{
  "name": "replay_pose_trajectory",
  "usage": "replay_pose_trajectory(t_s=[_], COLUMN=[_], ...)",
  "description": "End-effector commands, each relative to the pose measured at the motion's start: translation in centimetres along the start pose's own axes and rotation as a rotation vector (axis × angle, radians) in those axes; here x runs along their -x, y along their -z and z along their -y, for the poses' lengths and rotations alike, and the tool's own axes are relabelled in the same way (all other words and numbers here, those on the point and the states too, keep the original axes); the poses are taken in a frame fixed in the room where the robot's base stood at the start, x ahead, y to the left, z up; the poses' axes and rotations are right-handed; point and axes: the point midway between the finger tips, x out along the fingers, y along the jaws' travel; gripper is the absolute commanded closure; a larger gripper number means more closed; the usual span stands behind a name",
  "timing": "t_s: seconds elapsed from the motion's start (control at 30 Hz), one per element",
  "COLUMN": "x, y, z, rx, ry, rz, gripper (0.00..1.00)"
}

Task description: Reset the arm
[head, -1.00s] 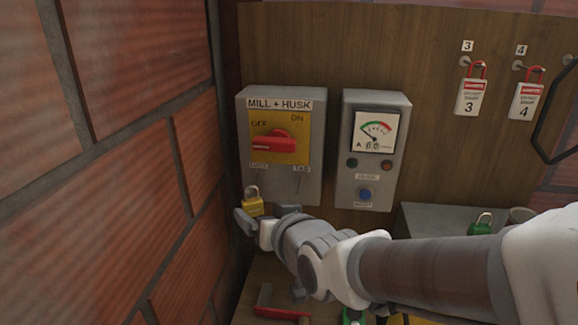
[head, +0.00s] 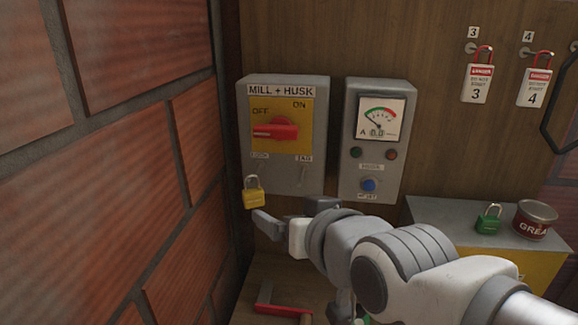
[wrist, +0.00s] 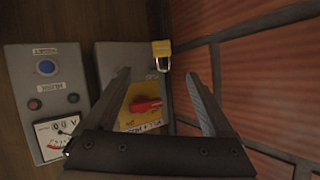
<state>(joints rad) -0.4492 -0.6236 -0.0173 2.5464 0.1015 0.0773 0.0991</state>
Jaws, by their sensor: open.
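My gripper (head: 284,232) is open and empty, below the grey MILL + HUSK switch box in the head view. It also shows in the wrist view (wrist: 160,95), with its two fingers spread apart. The switch box (head: 285,182) has a yellow plate with a red rotary handle (head: 275,130) lying roughly level, its end toward OFF. A yellow padlock (head: 254,196) hangs at the lower left of the box, just above my gripper. In the wrist view the padlock (wrist: 161,54) is beyond the fingertips, apart from both.
A brick wall (head: 110,200) stands close on the left. A grey meter box (head: 375,150) is right of the switch box. A green padlock (head: 488,222) and a grease can (head: 535,220) stand at right. Tags (head: 479,82) hang above. A red-handled object (head: 285,311) lies below.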

Motion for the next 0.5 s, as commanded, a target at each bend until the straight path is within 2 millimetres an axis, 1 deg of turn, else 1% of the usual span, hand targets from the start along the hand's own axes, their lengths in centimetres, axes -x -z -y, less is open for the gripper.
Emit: replay_pose_trajectory(t_s=[0.03,0.07,0.17,0.2,0.3,0.4,0.5], x=[0.3,0.5,1.7,2.4,4.3,6.5,8.4], y=[-0.4,-0.8,-2.5,-3.3,-5.4,-7.3,-8.8], z=[-1.1,-1.7,-4.4,-5.5,-8.0,-9.9,-11.0], rx=[-0.001,0.0,-0.006,-0.011,-0.028,-0.051,-0.077], ry=[-0.03,-0.048,-0.127,-0.161,-0.239,-0.306,-0.353], rz=[0.028,0.052,0.152,0.197,0.312,0.418,0.504], gripper=[0.13,0.13,0.13,0.13,0.13,0.13,0.13])
